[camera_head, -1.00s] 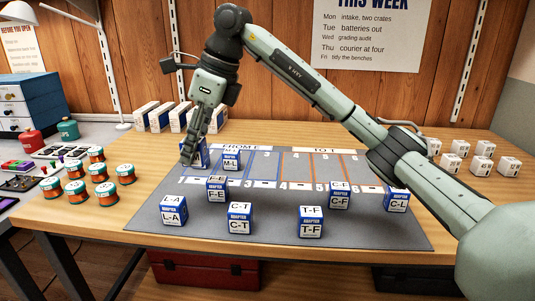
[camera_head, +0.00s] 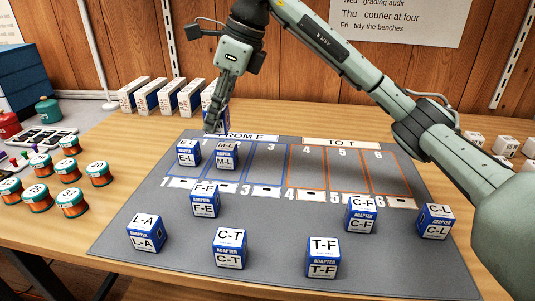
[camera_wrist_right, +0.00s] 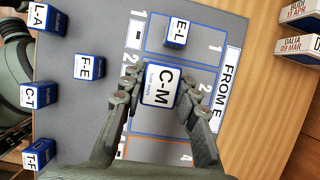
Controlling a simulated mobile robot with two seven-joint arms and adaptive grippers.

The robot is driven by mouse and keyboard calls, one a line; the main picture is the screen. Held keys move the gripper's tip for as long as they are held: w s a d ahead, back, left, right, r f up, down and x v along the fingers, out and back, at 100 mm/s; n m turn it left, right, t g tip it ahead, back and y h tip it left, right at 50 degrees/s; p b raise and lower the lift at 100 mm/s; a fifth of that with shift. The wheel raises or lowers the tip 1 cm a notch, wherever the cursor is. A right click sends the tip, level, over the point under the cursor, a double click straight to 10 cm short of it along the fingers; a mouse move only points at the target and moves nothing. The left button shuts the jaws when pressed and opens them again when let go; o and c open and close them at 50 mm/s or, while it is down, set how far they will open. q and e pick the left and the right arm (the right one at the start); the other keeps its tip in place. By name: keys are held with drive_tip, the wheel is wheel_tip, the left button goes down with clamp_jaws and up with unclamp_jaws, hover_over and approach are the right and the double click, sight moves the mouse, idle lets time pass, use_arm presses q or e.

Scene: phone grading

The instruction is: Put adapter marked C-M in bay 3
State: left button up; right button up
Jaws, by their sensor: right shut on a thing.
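My right gripper (camera_head: 214,122) is shut on the adapter marked C-M, a blue-and-white cube (camera_wrist_right: 160,86) whose label faces the wrist camera. In the head view the fingers partly hide it; it is held above the far edge of the mat, around bays 1 and 2. Bay 3 (camera_head: 262,168) is a blue-outlined, empty strip on the mat. Adapter E-L (camera_head: 188,153) stands in bay 1 and adapter M-L (camera_head: 224,156) in bay 2. M-L is hidden in the wrist view. My left gripper is not in view.
On the grey mat (camera_head: 180,225) stand adapters F-E (camera_head: 205,201), L-A (camera_head: 146,233), C-T (camera_head: 230,248), T-F (camera_head: 323,258), C-F (camera_head: 361,214) and C-L (camera_head: 434,222). Orange bays 4 to 6 (camera_head: 340,170) are empty.

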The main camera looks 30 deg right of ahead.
drive_tip(key=s+d+f, duration=0.1)
drive_tip(key=d+f, duration=0.1)
drive_tip(key=d, duration=0.1)
drive_tip(key=s+d+f, duration=0.1)
drive_tip(key=d, duration=0.1)
drive_tip(key=s+d+f, duration=0.2)
drive_tip(key=d, duration=0.1)
drive_tip(key=shift+d+f, duration=0.35)
drive_tip(key=shift+f, duration=2)
drive_tip(key=shift+f, duration=0.15)
drive_tip(key=o, duration=1)
drive_tip(key=shift+o, duration=0.2)
drive_tip(key=v, duration=1.2)
